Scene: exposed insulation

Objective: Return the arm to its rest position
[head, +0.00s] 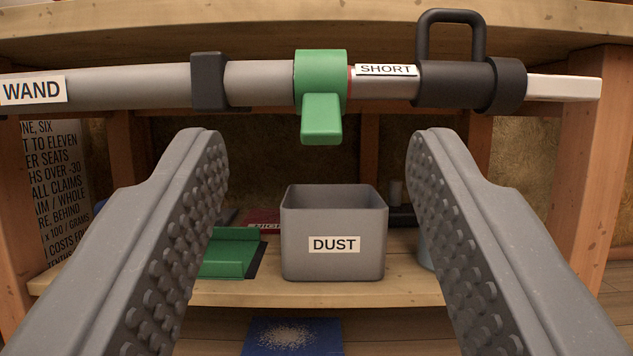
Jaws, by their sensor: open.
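My gripper (318,150) is open and empty, its two grey studded fingers reaching in from the lower left and lower right. A grey wand (140,87) lies level across the view, above and beyond the fingertips. It carries a "WAND" label, a green lever collar (321,95), a "SHORT" label, and a dark loop handle (451,40) at the right, and ends in a white tip (565,88). A grey bin (334,240) labelled "DUST" stands on a low shelf, seen between the fingers. Neither finger appears to touch the wand or the bin.
A wooden bench top (300,18) runs above, with wooden posts (592,170) at both sides. The low shelf (330,293) also holds a green dustpan (228,255). A blue mat (292,337) with a pale dust pile lies below. A printed sign (57,190) stands at left.

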